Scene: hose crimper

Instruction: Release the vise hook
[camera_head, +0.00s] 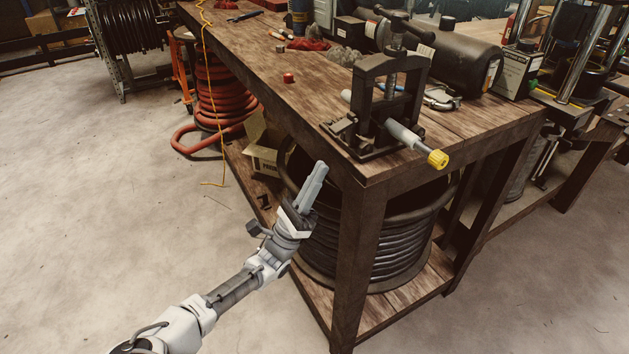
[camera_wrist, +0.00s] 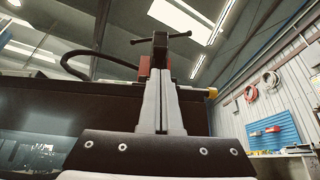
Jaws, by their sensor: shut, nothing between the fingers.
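The black vise (camera_head: 388,95) stands upright on the near corner of the wooden workbench. A grey pipe with a yellow end (camera_head: 437,159) lies through it and sticks out past the bench edge. In the wrist view the vise's T-handle (camera_wrist: 160,39) shows at the top, beyond the fingers. The hook itself cannot be clearly made out; a dark bracket (camera_head: 342,128) sits at the vise's left base. My gripper (camera_head: 320,167) is shut and empty, pointing up beside the bench's left edge, apart from the vise. In the wrist view my gripper's fingers (camera_wrist: 161,82) are together.
The wooden workbench (camera_head: 300,92) has a small red object (camera_head: 288,78) and a black tank (camera_head: 455,62) on top. A black hose coil (camera_head: 370,240) sits on the lower shelf near my arm.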

